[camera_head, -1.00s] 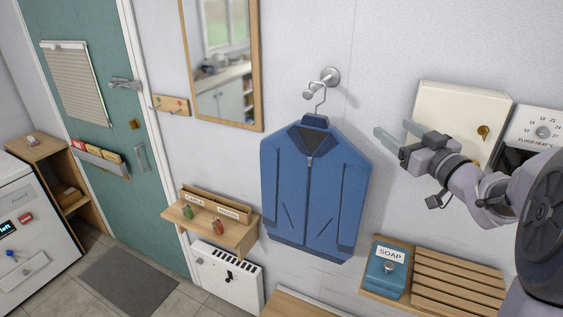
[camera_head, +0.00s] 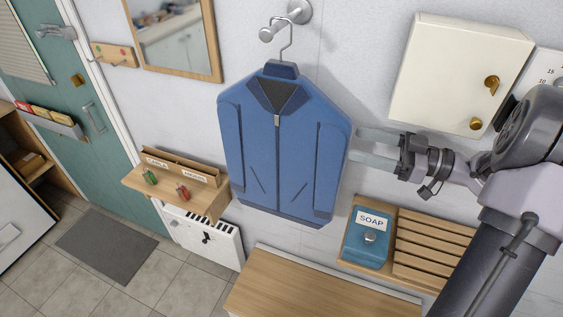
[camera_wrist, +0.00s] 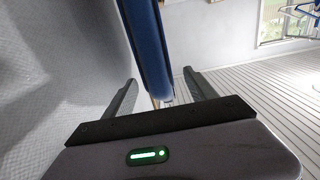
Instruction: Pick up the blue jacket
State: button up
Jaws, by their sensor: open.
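The blue jacket (camera_head: 285,150) hangs on a hanger from a round metal wall hook (camera_head: 285,20), zipped up and facing out. My gripper (camera_head: 360,145) is open at the jacket's right side, its fingers pointing left at the sleeve's edge. In the wrist view the jacket (camera_wrist: 150,45) is seen edge-on as a blue strip, lying between the two spread fingers of my gripper (camera_wrist: 158,92). I cannot tell whether a finger touches the cloth.
A cream wall cabinet (camera_head: 455,75) is above my arm. A blue soap box (camera_head: 367,238) sits on a slatted wooden shelf (camera_head: 435,250) below. A small wooden shelf (camera_head: 190,195) is at the left, and a wooden bench top (camera_head: 310,285) lies below the jacket.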

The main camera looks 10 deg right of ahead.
aim_at(324, 132)
jog(key=b+x, duration=0.1)
jog(key=x, duration=0.4)
jog(key=b+x, duration=0.1)
jog(key=x, duration=0.3)
jog(key=shift+w+a, duration=0.15)
jog(key=shift+w, duration=0.3)
jog(key=shift+r, duration=0.15)
grip_shut()
